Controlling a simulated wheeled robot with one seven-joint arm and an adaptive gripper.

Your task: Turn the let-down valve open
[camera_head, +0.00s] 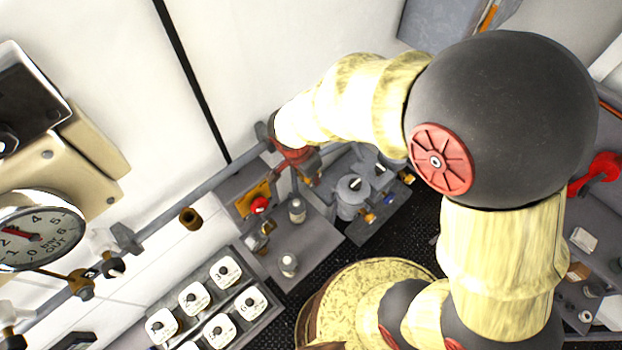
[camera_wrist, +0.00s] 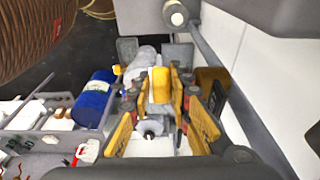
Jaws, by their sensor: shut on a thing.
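My gripper (camera_head: 297,165) reaches down to the pipe along the white wall in the head view, and my own wrist hides much of what it touches. In the wrist view its fingers (camera_wrist: 160,98), with yellow pads and red joints, are closed around a yellow handle (camera_wrist: 160,84). This looks like the let-down valve's handle, but its body is mostly hidden and its turn angle cannot be read. A round gauge (camera_head: 60,236) marked bar OUT, with a red needle, is at the left of the head view.
A brass fitting (camera_head: 190,218) sits by the pipe (camera_head: 160,234). A red knob (camera_head: 259,205) on a yellow plate is left of my gripper. A box of white dials (camera_head: 194,299) stands below. A blue cylinder (camera_wrist: 94,98) lies left of the fingers in the wrist view.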

